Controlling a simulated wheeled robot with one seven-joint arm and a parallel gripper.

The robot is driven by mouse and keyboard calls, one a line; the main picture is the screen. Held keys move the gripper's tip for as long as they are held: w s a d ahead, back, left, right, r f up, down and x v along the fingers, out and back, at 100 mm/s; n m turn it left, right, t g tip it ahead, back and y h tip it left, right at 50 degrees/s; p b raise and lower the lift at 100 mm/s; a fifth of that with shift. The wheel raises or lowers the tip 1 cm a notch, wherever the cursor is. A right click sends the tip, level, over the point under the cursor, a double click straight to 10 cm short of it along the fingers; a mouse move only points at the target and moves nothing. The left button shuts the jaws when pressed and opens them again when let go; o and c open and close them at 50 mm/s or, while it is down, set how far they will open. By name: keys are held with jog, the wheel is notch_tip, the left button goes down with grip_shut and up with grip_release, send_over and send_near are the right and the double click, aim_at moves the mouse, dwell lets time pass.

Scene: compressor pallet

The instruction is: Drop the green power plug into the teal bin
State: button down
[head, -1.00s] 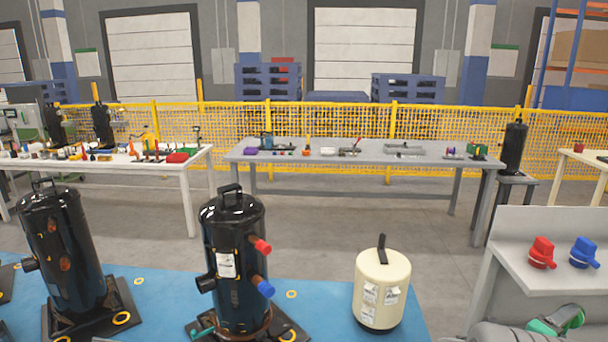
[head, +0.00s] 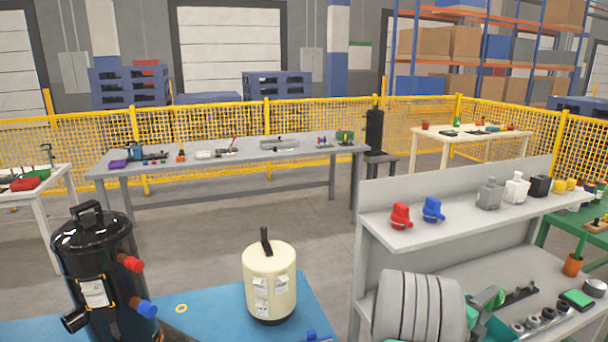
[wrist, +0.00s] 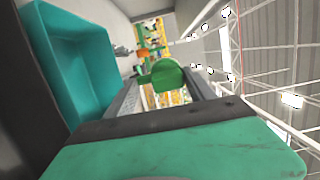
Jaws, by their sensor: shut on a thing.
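The green power plug (wrist: 167,74) shows in the wrist view as a rounded green piece between the fingertips. My gripper (wrist: 163,85) is shut on it. The teal bin (wrist: 85,55) stands at the left of the wrist view, beside the gripper; the plug appears apart from it. In the head view my gripper (head: 488,305) is at the lower right, over the bench's lower shelf. A teal part of the bin (head: 500,331) shows just below it, mostly hidden by my arm. I cannot make out the plug in the head view.
Small fittings (head: 545,315) and a green box (head: 577,299) lie on the lower shelf. A cream tank (head: 270,280) stands to the left.

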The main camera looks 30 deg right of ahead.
jog(key=shift+c, duration=1.3)
grip_release()
jog(key=a+b, duration=0.3)
jog(key=a, duration=0.4)
jog(key=shift+s+a, duration=0.25)
jog(key=shift+a, duration=0.15)
